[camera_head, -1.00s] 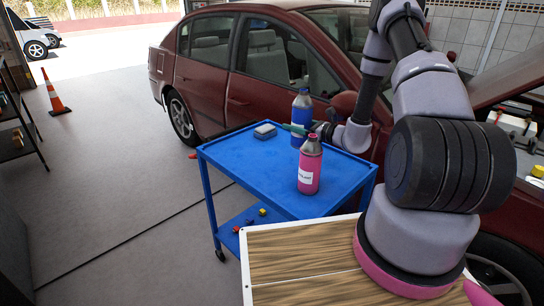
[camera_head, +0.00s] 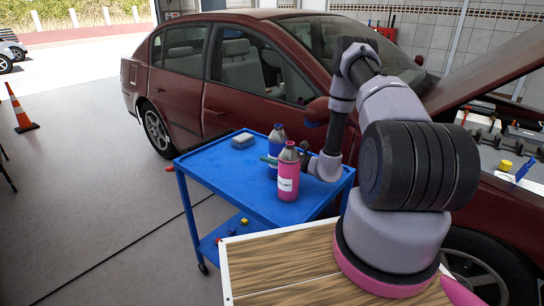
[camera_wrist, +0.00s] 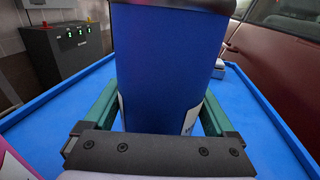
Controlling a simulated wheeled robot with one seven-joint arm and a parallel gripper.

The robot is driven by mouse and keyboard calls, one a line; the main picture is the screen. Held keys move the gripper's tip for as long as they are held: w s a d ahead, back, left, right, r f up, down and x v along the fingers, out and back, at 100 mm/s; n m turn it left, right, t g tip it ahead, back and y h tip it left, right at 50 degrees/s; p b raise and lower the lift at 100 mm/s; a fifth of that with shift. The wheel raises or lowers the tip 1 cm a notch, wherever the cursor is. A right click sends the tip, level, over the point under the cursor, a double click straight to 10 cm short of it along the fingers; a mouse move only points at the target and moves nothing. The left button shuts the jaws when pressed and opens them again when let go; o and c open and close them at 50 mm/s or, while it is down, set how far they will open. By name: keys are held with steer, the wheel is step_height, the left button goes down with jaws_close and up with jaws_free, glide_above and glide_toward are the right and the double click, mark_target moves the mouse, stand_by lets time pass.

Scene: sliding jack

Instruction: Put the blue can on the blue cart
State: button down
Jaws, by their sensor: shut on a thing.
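The blue can (camera_head: 277,146) has a grey top and stands upright on the blue cart (camera_head: 225,177), behind a pink can. My gripper (camera_head: 270,160) reaches in from the right and is shut on the blue can near the cart's top. In the wrist view the blue can (camera_wrist: 165,70) fills the middle, with my green fingers (camera_wrist: 160,115) on both sides of it. The blue cart's top (camera_wrist: 262,120) spreads around it. I cannot tell whether the can's base touches the cart top, as it is hidden.
The pink can (camera_head: 288,175) stands on the cart just in front of the blue can. A grey sponge-like block (camera_head: 242,141) lies at the cart's far left. A red car (camera_head: 215,75) is close behind. The cart's left part is clear.

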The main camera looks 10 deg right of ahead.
jaws_free()
steer(key=shift+f, duration=0.15)
steer(key=shift+d+r, duration=0.1)
steer(key=shift+r, duration=0.1)
steer(key=v, duration=1.2)
steer(key=shift+f, duration=0.1)
